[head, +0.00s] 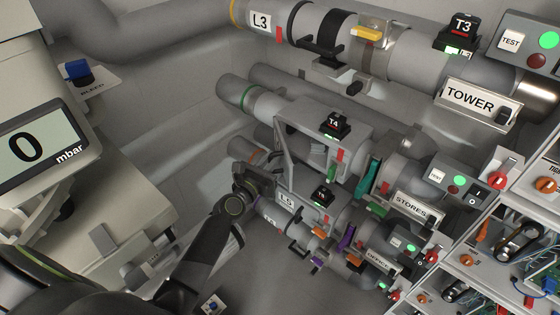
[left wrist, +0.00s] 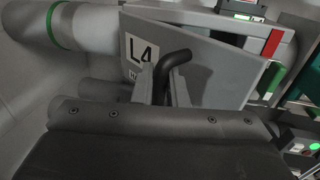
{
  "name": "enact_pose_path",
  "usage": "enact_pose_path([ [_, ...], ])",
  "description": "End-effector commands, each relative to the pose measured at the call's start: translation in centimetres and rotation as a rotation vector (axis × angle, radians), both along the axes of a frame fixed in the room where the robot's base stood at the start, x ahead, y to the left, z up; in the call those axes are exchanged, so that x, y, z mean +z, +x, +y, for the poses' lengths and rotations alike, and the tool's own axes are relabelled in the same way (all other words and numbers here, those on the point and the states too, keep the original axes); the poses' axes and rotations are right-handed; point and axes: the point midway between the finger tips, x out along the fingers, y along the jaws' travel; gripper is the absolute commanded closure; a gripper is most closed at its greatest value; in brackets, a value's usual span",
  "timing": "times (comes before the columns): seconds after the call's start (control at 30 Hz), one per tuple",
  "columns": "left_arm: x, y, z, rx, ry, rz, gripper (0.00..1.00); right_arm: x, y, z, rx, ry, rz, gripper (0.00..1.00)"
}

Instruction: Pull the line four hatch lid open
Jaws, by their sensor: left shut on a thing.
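The line four hatch lid (left wrist: 205,62) is a grey panel marked L4 in the left wrist view. It stands ajar, with a wedge-shaped gap along its top edge. In the head view the lid (head: 284,150) stands out from the grey housing under the black T4 unit (head: 334,125). My left gripper (head: 266,183) is at the lid's lower front. In the left wrist view the gripper (left wrist: 165,82) is shut on the lid's black bent handle (left wrist: 177,58). The fingers hide the handle's lower part. My right gripper is not in view.
The L5 line (head: 286,200) runs close below the lid. The L3 pipe (head: 330,35) with its TOWER plate (head: 470,97) lies above. A gauge box reading 0 mbar (head: 45,145) stands at the left. Shelves of electronics (head: 500,255) are at the right.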

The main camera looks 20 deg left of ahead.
Motion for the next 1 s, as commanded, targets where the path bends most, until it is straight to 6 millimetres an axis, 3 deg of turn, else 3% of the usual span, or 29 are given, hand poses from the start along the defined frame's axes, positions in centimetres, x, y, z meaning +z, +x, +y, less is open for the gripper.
enact_pose_path([
  [0.1,0.1,-0.2,1.1,0.002,0.004,-0.004,1.00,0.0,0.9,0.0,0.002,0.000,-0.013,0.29],
  [0.33,0.2,-0.4,2.2,0.003,0.004,-0.005,1.00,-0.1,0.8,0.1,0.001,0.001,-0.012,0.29],
  [0.87,0.2,-0.4,2.5,0.002,0.002,-0.005,1.00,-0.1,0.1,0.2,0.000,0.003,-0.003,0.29],
  [0.9,0.3,-0.4,2.5,0.002,0.002,-0.005,0.86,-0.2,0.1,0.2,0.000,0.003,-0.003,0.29],
  [1.0,0.2,-0.4,2.5,0.002,0.002,-0.005,0.83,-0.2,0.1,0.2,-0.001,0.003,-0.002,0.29],
])
